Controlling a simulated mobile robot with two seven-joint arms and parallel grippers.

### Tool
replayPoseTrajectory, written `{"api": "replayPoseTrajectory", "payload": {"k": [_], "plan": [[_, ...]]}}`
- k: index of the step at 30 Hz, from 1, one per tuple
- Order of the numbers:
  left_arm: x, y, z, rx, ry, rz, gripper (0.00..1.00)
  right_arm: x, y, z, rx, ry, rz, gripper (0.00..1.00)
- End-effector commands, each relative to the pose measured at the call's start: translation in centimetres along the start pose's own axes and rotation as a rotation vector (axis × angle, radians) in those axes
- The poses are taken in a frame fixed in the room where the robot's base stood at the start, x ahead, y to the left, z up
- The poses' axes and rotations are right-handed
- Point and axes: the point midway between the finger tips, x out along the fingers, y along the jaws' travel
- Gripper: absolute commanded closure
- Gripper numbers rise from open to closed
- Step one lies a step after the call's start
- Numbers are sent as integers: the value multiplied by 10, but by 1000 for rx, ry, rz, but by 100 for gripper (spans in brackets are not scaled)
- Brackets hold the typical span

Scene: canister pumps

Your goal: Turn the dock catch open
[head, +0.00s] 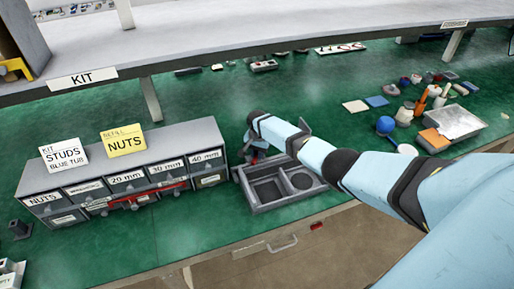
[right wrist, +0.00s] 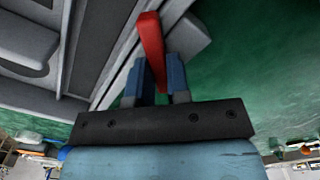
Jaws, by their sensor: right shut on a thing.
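The dock (head: 262,208) is a grey tray-like block with a square well and a round well, on the green bench at the middle. The catch (right wrist: 150,40) is a red lever beside a grey part of the dock in the right wrist view. My right gripper (right wrist: 160,72) has its blue fingers shut on this red lever, which sticks out past the fingertips. In the head view my right gripper (head: 257,155) is at the dock's back left corner, small and partly hidden by my arm. My left gripper is not in view.
A grey drawer cabinet (head: 120,168) with labelled drawers stands close left of the dock. A shelf (head: 260,35) runs above the back. Jars, a blue ball (head: 385,125) and a tray (head: 455,122) stand at right. The front edge is close to the dock.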

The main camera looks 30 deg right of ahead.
Motion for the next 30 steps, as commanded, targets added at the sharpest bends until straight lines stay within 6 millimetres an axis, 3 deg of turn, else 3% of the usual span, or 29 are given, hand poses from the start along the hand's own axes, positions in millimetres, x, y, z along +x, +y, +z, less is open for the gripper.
{"api": "replayPoseTrajectory", "payload": {"k": [9,21,30], "plan": [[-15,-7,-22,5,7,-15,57,-3,2,1,303,-2,1,100],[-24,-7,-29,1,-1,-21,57,-2,5,2,634,0,-1,100],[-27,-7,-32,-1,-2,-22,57,-1,6,2,776,1,-1,100]]}}
